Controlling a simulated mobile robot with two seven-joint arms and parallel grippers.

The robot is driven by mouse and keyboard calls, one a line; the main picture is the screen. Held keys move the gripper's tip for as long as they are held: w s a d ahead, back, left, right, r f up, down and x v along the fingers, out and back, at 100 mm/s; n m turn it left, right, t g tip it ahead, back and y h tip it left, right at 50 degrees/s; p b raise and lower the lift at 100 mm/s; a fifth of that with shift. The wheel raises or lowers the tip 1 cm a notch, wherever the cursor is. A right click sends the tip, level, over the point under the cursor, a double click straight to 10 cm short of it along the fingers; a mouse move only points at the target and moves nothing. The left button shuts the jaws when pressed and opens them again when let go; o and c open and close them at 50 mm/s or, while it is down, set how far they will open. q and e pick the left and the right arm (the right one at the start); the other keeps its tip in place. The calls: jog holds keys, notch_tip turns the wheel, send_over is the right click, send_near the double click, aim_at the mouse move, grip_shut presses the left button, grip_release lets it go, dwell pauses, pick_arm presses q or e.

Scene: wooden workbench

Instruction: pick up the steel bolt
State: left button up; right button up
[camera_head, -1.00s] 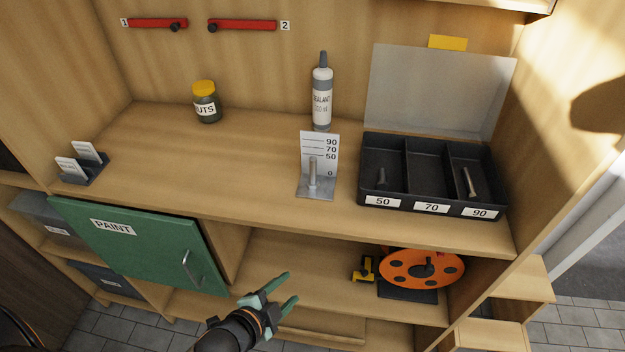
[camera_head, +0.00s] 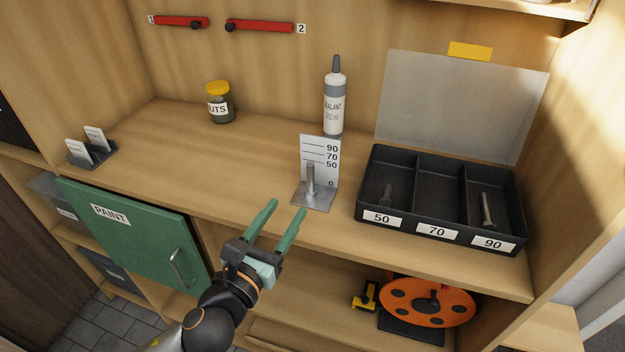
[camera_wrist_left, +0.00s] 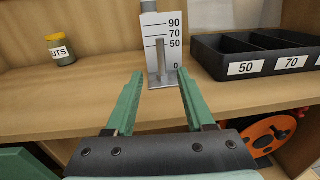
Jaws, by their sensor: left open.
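A steel bolt (camera_head: 311,181) stands upright on the base of a height gauge (camera_head: 327,160) marked 0, 50, 70 and 90. In the left wrist view the bolt (camera_wrist_left: 160,57) shows beyond the fingers, its top near the 50 line. My left gripper (camera_head: 286,212) is open and empty, in front of the bolt and apart from it, near the bench's front edge. In the left wrist view the left gripper (camera_wrist_left: 159,88) has its fingers on either side of the gauge's line. My right gripper is not in view.
A black bin (camera_head: 438,233) with compartments 50, 70 and 90 stands right of the gauge; a bolt lies in 50 and another in 90. A sealant bottle (camera_head: 334,108) stands behind the gauge. A nuts jar (camera_head: 220,107) stands farther left.

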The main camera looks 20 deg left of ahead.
aim_at(309, 177)
pick_arm(q)
jog(key=w, duration=0.4)
jog(key=w+d, duration=0.1)
jog(key=w, duration=0.6)
jog(key=shift+w+d+p, duration=0.25)
jog(key=shift+w+p, duration=0.05)
jog(key=shift+p, duration=0.1)
jog(key=shift+c, duration=0.2)
grip_shut()
